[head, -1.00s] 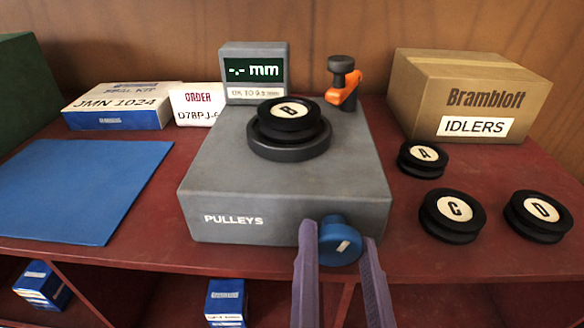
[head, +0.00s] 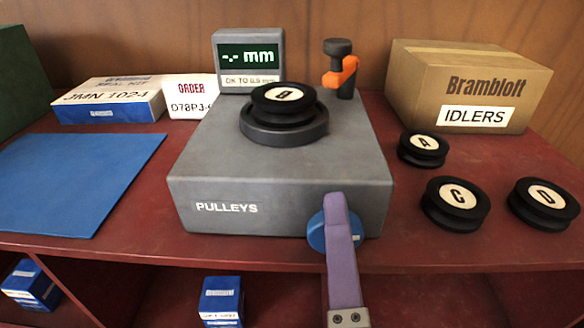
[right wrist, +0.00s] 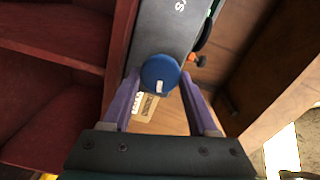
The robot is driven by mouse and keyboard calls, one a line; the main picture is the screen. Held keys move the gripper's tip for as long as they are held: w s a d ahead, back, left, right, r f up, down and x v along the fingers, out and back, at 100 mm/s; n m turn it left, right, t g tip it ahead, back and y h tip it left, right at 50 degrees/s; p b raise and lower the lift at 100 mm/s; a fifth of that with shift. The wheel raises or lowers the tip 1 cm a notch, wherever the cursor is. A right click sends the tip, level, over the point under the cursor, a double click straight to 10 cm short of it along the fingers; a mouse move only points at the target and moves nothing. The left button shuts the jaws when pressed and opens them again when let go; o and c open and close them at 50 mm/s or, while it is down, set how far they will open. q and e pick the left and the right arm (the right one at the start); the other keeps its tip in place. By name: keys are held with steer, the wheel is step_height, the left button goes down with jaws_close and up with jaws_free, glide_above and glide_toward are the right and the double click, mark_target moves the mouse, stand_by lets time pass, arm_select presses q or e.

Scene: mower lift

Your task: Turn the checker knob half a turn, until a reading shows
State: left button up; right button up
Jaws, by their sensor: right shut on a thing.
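The grey pulley checker (head: 285,180) stands on the red shelf with pulley B (head: 283,99) on its round seat. Its display (head: 249,56) reads "-.- mm", so no number shows. The blue checker knob (head: 317,232) is low on the front face, partly hidden by a purple finger of my right gripper (head: 338,218). In the right wrist view, the fingers of this gripper lie on either side of the knob (right wrist: 160,72), whose white mark is visible. The right gripper is shut on the knob. My left gripper is out of view.
Pulleys A (head: 423,148), C (head: 455,203) and D (head: 543,204) lie right of the checker. An IDLERS carton (head: 462,85) stands behind them. A blue mat (head: 75,180) lies left.

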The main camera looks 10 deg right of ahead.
steer(key=m+b, duration=0.2)
steer(key=m, duration=0.3)
steer(key=m+b, duration=0.3)
steer(key=m, duration=0.2)
steer(key=m+b, duration=0.2)
steer(key=m, duration=0.4)
steer(key=shift+a+f+b, duration=0.1)
steer(key=shift+f+b, duration=0.2)
steer(key=shift+b, duration=0.1)
steer(key=shift+m, duration=0.3)
steer(key=o, duration=1.3)
steer(key=shift+o, duration=0.2)
steer(key=shift+a, duration=0.1)
